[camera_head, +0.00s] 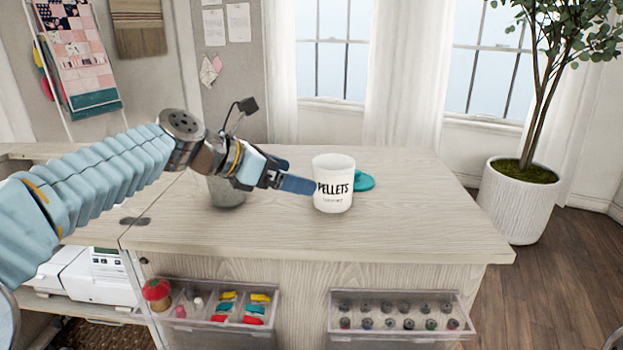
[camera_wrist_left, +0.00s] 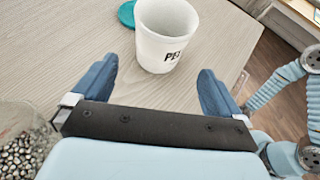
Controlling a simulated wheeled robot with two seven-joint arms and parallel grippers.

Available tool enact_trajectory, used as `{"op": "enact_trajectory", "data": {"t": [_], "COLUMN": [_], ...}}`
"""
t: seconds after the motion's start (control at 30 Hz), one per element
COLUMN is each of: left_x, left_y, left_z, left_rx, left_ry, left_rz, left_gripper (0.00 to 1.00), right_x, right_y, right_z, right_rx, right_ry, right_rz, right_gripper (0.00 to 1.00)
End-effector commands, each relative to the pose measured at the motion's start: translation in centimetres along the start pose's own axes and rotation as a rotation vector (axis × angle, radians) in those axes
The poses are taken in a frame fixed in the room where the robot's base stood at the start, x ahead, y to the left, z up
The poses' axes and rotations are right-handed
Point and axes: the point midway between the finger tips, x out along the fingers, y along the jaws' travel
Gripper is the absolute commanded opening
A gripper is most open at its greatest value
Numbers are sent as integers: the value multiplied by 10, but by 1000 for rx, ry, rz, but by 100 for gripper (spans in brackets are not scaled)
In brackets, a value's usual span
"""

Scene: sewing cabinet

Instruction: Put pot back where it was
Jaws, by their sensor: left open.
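The white pot (camera_head: 333,190) labelled PELLETS stands upright on the wooden cabinet top. It also shows in the left wrist view (camera_wrist_left: 165,42), with its top open and its visible inner wall pale. A teal round lid (camera_head: 364,181) lies flat just behind it on the right. My left gripper (camera_head: 295,184) is just left of the pot, its fingers pointing at it. In the left wrist view my open left gripper (camera_wrist_left: 157,88) has its fingers apart, with the pot ahead of the gap between them. My right gripper is not seen.
A grey container (camera_head: 227,192) stands behind my left wrist; a vessel of metallic pellets (camera_wrist_left: 18,152) shows in the left wrist view. The cabinet top (camera_head: 430,215) is clear right of the pot. Clear bins (camera_head: 222,312) hang on the front. A potted tree (camera_head: 521,198) stands right.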

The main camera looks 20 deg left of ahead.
Motion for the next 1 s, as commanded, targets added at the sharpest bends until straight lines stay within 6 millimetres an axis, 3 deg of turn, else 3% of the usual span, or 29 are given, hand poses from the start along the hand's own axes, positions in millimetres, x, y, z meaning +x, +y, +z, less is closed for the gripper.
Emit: {"op": "enact_trajectory", "data": {"t": [0.1,0.27,1.0], "left_x": [-19,-29,-30], "left_y": [0,0,0], "left_z": [1,0,0], "left_rx": [1,1,0], "left_ry": [-1,0,0], "left_rz": [1,0,-1], "left_gripper": [100,100,100], "right_x": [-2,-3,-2], "right_y": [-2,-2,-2], "right_z": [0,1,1], "right_rx": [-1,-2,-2], "right_ry": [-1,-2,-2], "right_rz": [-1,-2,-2], "right_gripper": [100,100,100]}}
